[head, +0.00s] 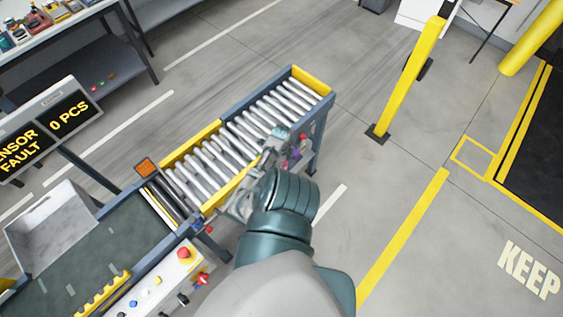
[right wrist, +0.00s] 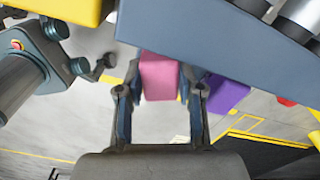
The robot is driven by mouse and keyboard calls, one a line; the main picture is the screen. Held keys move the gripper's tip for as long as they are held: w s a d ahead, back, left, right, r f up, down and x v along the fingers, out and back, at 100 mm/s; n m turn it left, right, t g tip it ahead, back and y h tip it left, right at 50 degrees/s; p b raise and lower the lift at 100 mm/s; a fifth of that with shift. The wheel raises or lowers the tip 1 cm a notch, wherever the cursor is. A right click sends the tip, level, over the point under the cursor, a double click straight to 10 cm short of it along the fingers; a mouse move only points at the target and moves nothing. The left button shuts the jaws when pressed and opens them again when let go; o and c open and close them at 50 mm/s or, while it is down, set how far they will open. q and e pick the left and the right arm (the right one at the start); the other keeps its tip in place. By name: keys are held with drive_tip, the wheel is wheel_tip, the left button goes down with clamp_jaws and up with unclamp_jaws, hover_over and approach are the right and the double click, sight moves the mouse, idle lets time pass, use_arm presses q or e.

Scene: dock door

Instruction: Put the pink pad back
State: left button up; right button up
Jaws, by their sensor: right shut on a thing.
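The pink pad (right wrist: 160,76) shows in the right wrist view as a soft pink block between the two fingers of my right gripper (right wrist: 160,92), which is shut on it. The blue-grey conveyor rail hides the pad's upper end. In the head view my right gripper (head: 262,165) is at the near side of the roller conveyor, and my own arm partly covers it. I cannot make out the pad clearly there. A purple pad (right wrist: 228,93) is just right of the right finger in the wrist view. My left gripper is not in view.
The roller conveyor (head: 327,93) has yellow side guards and a blue-grey rail (right wrist: 215,45) close above the gripper. A red item (right wrist: 286,101) is farther right. A control panel (head: 160,288) stands at lower left, a yellow post (head: 408,75) at right. Floor between is clear.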

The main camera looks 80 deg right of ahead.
drive_tip(key=o, duration=0.8)
drive_tip(key=shift+d, duration=0.1)
drive_tip(key=shift+c, duration=0.2)
drive_tip(key=o, duration=0.3)
drive_tip(key=shift+d+f, duration=0.1)
drive_tip(key=shift+o, duration=0.2)
wheel_tip(320, 180, up, 12)
drive_tip(key=shift+p, duration=0.35)
